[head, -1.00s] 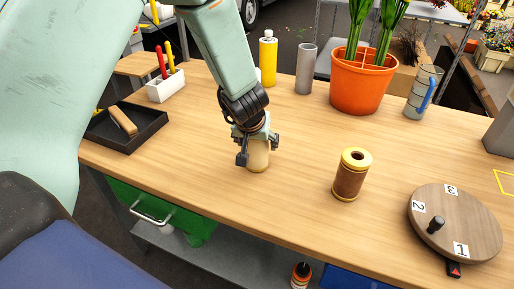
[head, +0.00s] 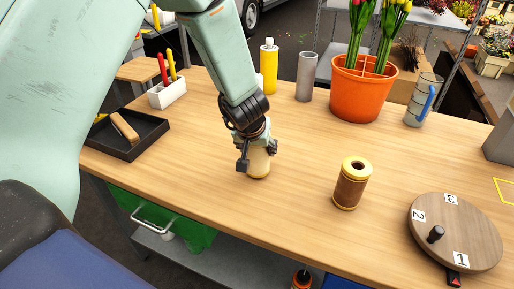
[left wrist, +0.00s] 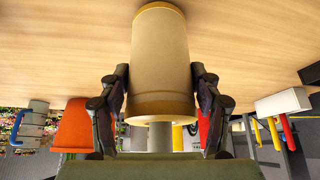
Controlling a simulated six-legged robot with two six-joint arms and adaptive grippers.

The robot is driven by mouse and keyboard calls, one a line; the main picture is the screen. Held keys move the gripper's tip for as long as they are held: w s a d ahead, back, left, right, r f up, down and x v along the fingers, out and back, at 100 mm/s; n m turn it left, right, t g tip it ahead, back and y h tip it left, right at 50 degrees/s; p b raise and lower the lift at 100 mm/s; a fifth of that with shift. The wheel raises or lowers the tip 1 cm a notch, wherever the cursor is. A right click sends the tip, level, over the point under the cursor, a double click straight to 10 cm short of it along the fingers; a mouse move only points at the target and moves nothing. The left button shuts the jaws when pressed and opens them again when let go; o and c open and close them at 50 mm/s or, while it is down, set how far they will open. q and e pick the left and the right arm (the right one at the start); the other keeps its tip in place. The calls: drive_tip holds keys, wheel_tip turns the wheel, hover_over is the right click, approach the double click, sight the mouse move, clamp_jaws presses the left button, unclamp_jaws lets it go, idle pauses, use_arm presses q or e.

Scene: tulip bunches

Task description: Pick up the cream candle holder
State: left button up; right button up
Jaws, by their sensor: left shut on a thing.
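The cream candle holder (head: 258,163) stands upright at the front middle of the wooden table, its upper part hidden by my left gripper. My left gripper (head: 257,147) comes down over it from above and is shut on it. In the left wrist view the holder (left wrist: 160,65) fills the middle as a cream cylinder with a ridged band. The dark fingers of my left gripper (left wrist: 160,95) press on its two sides. The holder's base appears to rest on the table, with no clear gap. My right gripper is not in view.
A brown-and-yellow spool (head: 352,184) stands to the right, with a numbered round turntable (head: 470,235) beyond it. A black tray (head: 150,148) lies left. A yellow bottle (head: 268,68), grey cylinder (head: 305,78) and orange tulip pot (head: 360,95) stand behind. Table around the holder is clear.

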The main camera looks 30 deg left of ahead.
use_arm(q)
wheel_tip(320, 180, up, 9)
drive_tip(key=p, duration=0.7)
